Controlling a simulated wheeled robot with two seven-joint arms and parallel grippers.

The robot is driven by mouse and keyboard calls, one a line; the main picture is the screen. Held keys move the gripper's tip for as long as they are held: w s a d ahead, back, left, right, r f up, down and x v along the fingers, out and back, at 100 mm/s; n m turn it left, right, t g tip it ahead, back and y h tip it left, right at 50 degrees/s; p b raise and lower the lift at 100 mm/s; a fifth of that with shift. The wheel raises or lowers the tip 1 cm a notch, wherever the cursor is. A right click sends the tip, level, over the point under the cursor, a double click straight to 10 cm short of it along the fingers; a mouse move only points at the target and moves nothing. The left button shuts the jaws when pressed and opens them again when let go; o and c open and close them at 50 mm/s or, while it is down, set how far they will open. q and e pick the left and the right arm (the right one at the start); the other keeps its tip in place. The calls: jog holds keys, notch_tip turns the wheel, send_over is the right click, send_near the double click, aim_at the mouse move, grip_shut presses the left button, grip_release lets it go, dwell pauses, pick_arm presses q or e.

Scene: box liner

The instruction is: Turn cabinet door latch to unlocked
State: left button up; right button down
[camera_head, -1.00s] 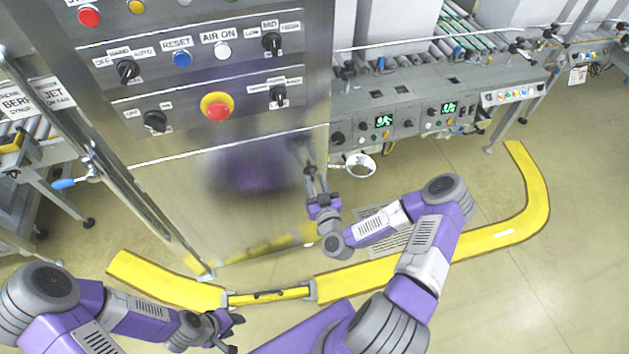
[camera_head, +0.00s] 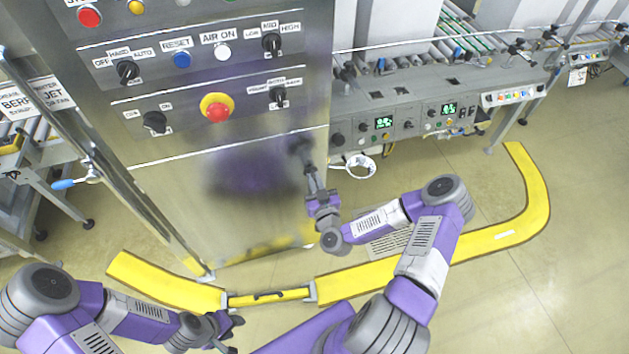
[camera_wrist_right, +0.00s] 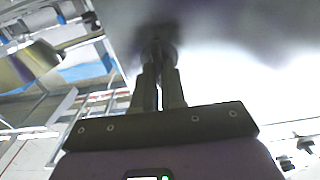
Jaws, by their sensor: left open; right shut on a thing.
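The steel cabinet door (camera_head: 225,205) fills the lower part of the cabinet front. Its small dark latch (camera_head: 299,147) sits near the door's right edge, just below the control panels. My right gripper (camera_head: 309,171) reaches up to the latch and is shut on it. In the right wrist view the two fingers (camera_wrist_right: 158,82) are close together, with the dark latch (camera_wrist_right: 158,45) at their tips. The latch's exact angle is hard to tell. My left gripper (camera_head: 237,335) is open and empty, low in the head view, away from the door.
Knobs and a red emergency button (camera_head: 217,108) sit on the panel above. A yellow floor guard (camera_head: 385,272) curves around the cabinet's base. A conveyor with control boxes (camera_head: 405,118) and a round white handwheel (camera_head: 361,166) stands to the right. Open floor lies at lower right.

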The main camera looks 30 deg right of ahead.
jog(key=shift+m, duration=0.3)
jog(key=m, duration=1.7)
jog(key=shift+d+f, duration=0.25)
jog(key=shift+m, duration=0.3)
jog(key=c, duration=1.2)
grip_release()
jog(key=shift+s, duration=0.1)
